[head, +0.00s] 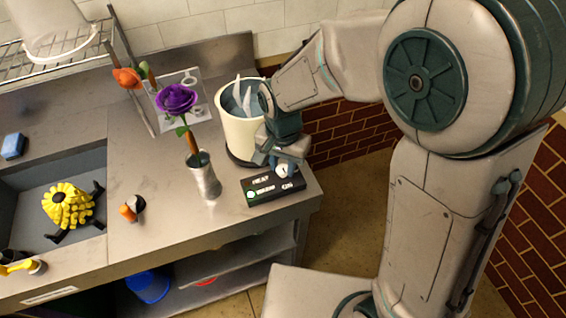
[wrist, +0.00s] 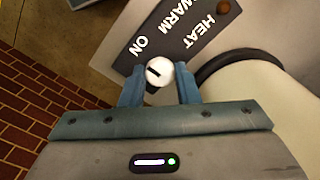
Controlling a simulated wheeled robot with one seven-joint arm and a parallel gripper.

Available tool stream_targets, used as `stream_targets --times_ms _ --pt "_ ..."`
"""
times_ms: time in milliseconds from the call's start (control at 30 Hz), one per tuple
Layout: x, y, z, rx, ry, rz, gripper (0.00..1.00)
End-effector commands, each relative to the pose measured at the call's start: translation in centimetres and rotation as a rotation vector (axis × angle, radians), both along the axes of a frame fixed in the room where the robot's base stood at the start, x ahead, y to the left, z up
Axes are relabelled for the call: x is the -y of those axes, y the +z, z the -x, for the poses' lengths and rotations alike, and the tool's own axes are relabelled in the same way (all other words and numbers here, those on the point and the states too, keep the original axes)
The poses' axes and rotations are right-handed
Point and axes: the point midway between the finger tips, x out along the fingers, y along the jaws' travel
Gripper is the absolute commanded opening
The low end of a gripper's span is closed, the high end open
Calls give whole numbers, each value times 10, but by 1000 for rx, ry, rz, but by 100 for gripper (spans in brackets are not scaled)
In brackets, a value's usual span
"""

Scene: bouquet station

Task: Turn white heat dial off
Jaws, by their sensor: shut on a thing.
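The white heat dial (wrist: 159,71) sits on a dark panel (wrist: 170,30) with the words HEAT, WARM and ON. My gripper (wrist: 160,88) is shut on the dial, one blue finger on each side, in the wrist view. A dark pointer mark shows on the dial's face. In the head view the panel (head: 262,191) lies at the front right of the steel counter, and my gripper (head: 283,165) reaches down to the dial (head: 284,171) at its right end. The fingers partly hide the dial there.
A cream pot (head: 238,130) stands just behind the panel. A metal vase (head: 204,182) with a purple flower (head: 176,98) stands to its left. The counter's right edge is close to my gripper.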

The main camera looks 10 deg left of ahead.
Motion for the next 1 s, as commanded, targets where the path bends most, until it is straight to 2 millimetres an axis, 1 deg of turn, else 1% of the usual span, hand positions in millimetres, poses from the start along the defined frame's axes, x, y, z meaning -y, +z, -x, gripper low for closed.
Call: stream_targets --times_ms 167,367,1000 --pt "0 0 0 1 69 -1 6" --pt "0 -1 0 0 214 -1 6" --pt "0 1 0 1 820 -1 6"
